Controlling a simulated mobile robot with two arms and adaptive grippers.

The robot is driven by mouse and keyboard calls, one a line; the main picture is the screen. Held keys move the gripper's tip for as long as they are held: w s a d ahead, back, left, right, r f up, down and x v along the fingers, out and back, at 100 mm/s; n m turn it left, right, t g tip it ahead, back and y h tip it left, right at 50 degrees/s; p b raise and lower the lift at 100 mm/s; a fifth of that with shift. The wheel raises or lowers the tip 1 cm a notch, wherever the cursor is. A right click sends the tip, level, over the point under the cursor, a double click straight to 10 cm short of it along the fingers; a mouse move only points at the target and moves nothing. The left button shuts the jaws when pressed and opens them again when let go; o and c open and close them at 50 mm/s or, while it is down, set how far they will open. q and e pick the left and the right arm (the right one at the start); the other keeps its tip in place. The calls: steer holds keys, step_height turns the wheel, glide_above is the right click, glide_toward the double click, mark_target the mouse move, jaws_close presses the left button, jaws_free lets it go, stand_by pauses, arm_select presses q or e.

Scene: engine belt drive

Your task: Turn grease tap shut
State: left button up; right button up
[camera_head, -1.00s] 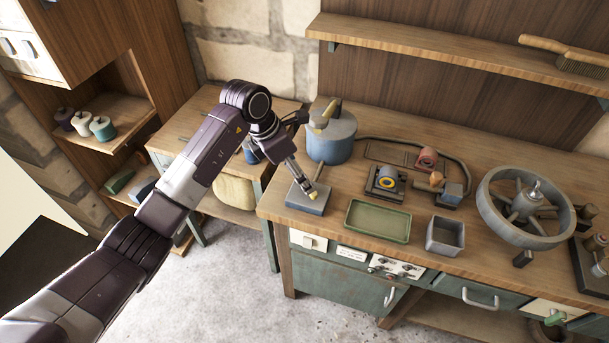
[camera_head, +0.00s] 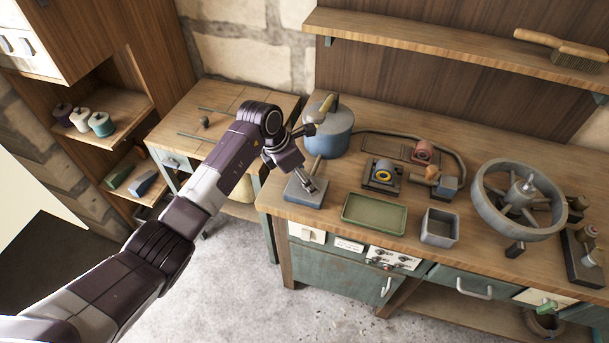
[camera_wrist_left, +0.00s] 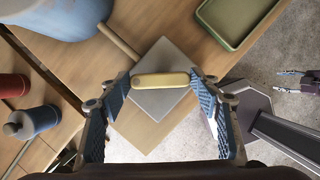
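The grease tap's yellow handle (camera_wrist_left: 160,85) lies over a square grey block (camera_wrist_left: 165,60) in the left wrist view. The block (camera_head: 299,195) sits at the bench's left front corner in the head view, where my gripper covers the handle. A thin pipe (camera_wrist_left: 119,36) runs from the block to the blue pot (camera_head: 331,138). My left gripper (camera_head: 310,186) is low over the block. In the wrist view it (camera_wrist_left: 161,78) is open, with a finger at each end of the handle; contact cannot be told. My right gripper (camera_wrist_left: 294,81) appears open, over the floor.
A green tray (camera_head: 376,213) and a grey open box (camera_head: 439,227) stand right of the block. A large grey wheel (camera_head: 530,205) stands farther right. A side table (camera_head: 225,100) is left of the bench.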

arm_select(q)
steer(key=c, duration=0.5)
steer(key=shift+f+n+t+b, duration=0.15)
steer(key=shift+n+t+b, duration=0.15)
steer(key=shift+n+b, duration=0.45)
steer(key=n+t+y+b, duration=0.1)
steer(key=n, duration=0.3)
steer(key=shift+s+d+b, duration=0.1)
steer(key=shift+b, duration=0.2)
steer(key=shift+d+n+t+y+b, duration=0.1)
steer(key=shift+n+t+y+b, duration=0.3)
steer(key=shift+n+y+b, duration=0.85)
steer(key=shift+n+h+p, duration=0.3)
steer(key=shift+n+h, duration=0.15)
steer(key=shift+n, duration=0.15)
steer(key=o, duration=1.1)
